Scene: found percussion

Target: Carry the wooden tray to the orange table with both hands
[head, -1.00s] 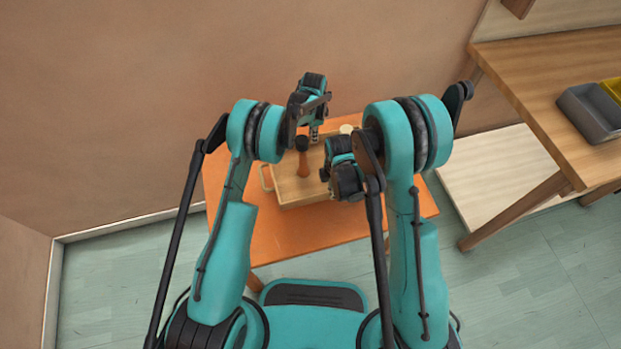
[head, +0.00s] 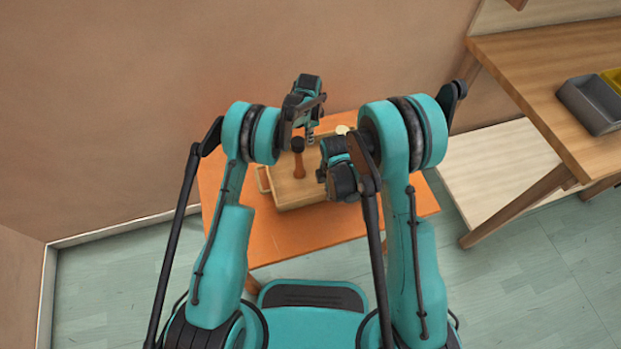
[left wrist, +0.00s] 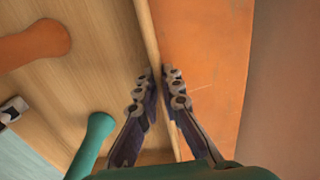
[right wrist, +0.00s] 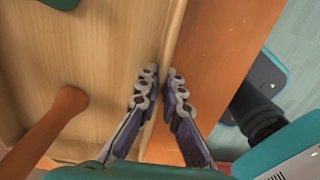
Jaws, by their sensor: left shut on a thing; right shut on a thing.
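The wooden tray (head: 290,203) is a shallow light-wood box with a handle at its left end, over the orange table (head: 235,235) in the head view. I cannot tell whether it rests on the table or hangs just above it. My left gripper (head: 310,141) is shut on the far wall of the tray, and the left wrist view shows its fingers (left wrist: 160,72) on either side of that wall. My right gripper (right wrist: 161,72) is shut on the opposite, near wall. In the head view my right arm hides the tray's right part.
An orange-brown upright piece with a dark top (head: 299,160) stands in the tray. A pale round thing (head: 342,130) shows behind. At right, a wooden workbench (head: 540,75) holds grey (head: 590,108) and yellow bins, with a pale low shelf (head: 495,170) below. A wall stands behind the table.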

